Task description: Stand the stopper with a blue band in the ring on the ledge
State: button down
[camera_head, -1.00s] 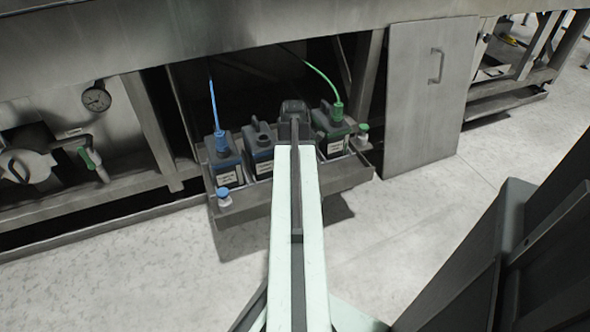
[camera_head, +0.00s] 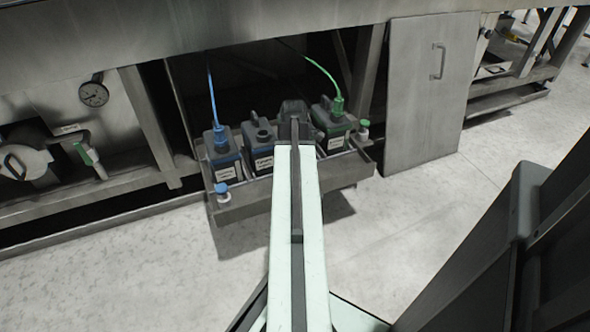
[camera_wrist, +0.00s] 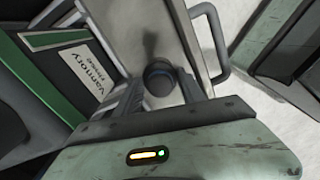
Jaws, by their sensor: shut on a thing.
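In the head view my own arm hides the stopper and the fingertips. I cannot make out the ring or its ledge in either view.
A metal tray (camera_head: 262,203) holds a blue-banded canister (camera_head: 224,160), a dark canister (camera_head: 258,148) and a green-banded canister (camera_head: 331,125). A panel (camera_head: 430,95) leans right.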

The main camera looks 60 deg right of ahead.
jog(key=shift+f, duration=0.3)
jog(key=shift+c, duration=0.8)
grip_release()
jog(key=shift+r, duration=0.1)
jog(key=shift+o, duration=0.8)
jog(key=shift+w+r+p, duration=0.1)
jog(key=shift+r+p, duration=0.25)
jog(key=shift+r, duration=0.15)
notch_tip(320, 180, up, 8)
jog(key=p, duration=0.8)
jog(key=shift+f, duration=0.1)
